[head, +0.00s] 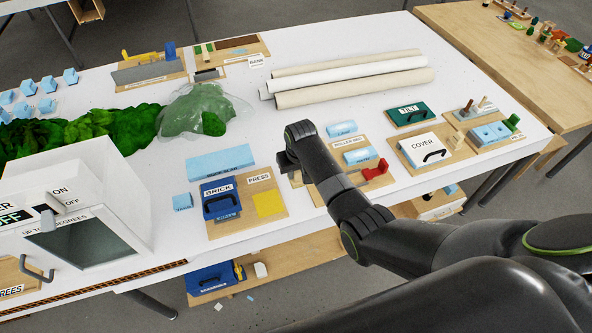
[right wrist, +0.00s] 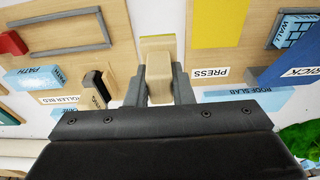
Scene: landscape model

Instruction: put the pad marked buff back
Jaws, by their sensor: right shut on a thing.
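My right gripper (head: 289,163) is over the middle of the table, between the roller bed board and the press board. In the right wrist view its fingers (right wrist: 160,85) are shut on a tan block (right wrist: 159,72). A pale yellow plate (right wrist: 157,42) shows just beyond the block and seems joined to it. I cannot read "buff" on it. In the head view my arm hides the held piece. Whether it touches the surface below I cannot tell. My left gripper is not in view.
The press board (head: 248,228) bears a blue brick plate (head: 221,199) and a yellow square (head: 268,204). A roof slab (head: 221,164) lies behind it. The roller bed board (head: 365,178) with a red piece (head: 375,170) is right of the gripper. White rolls (head: 350,80) lie behind.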

